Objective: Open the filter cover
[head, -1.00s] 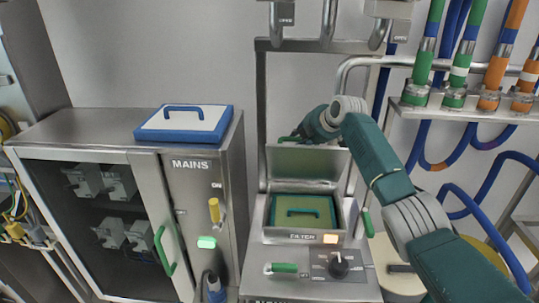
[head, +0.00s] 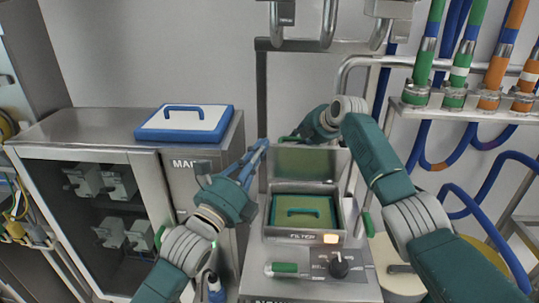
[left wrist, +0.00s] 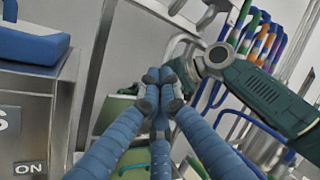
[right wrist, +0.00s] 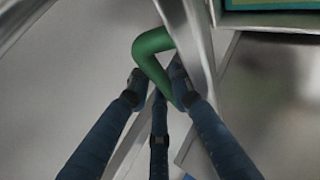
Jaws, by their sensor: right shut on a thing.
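The filter cover (head: 312,161) is a grey metal lid. It stands raised at the back of the filter box (head: 304,233), so the box is open. Inside lies a green filter (head: 303,211) with a teal handle. My right gripper (right wrist: 160,82) is shut on the green cover handle (right wrist: 152,52), its fingers around the bar. In the head view the raised cover and my arm partly hide this grip. My left gripper (head: 262,147) is just left of the raised cover, pointing toward the back. Its fingertips (left wrist: 160,88) are together with nothing visible between them.
A blue-and-white filter (head: 184,122) with a blue handle lies on the cabinet top (head: 80,130) at left. Pipes and hoses (head: 430,140) crowd the right.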

